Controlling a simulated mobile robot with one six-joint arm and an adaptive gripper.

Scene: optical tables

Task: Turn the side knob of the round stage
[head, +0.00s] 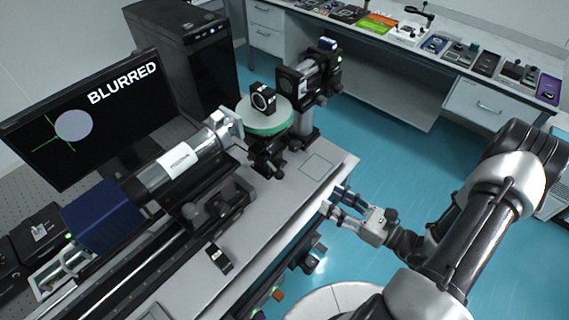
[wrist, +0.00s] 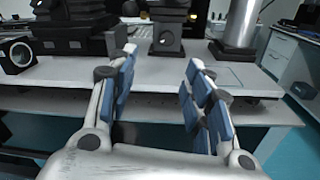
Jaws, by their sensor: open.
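The round stage (head: 268,124) has a pale green disc top and carries a black cube with a round lens opening. It stands on the optical table beside the end of the long barrel. A dark side knob (head: 279,172) appears low on the stage's near side. In the wrist view the stage's base (wrist: 166,38) is ahead, just beyond the fingertips, with a small round part on its face; its top is out of frame. My gripper (head: 338,200) is open and empty at the table's front edge, apart from the stage. Its two fingers also show in the wrist view (wrist: 162,62).
A monitor (head: 90,120) reads "BLURRED" beside a grey disc and green lines. A long barrel with a blue camera (head: 103,222) lies left of the stage. A post-mounted lens unit (head: 305,80) stands behind it. The marked square (head: 317,166) on the table is bare.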

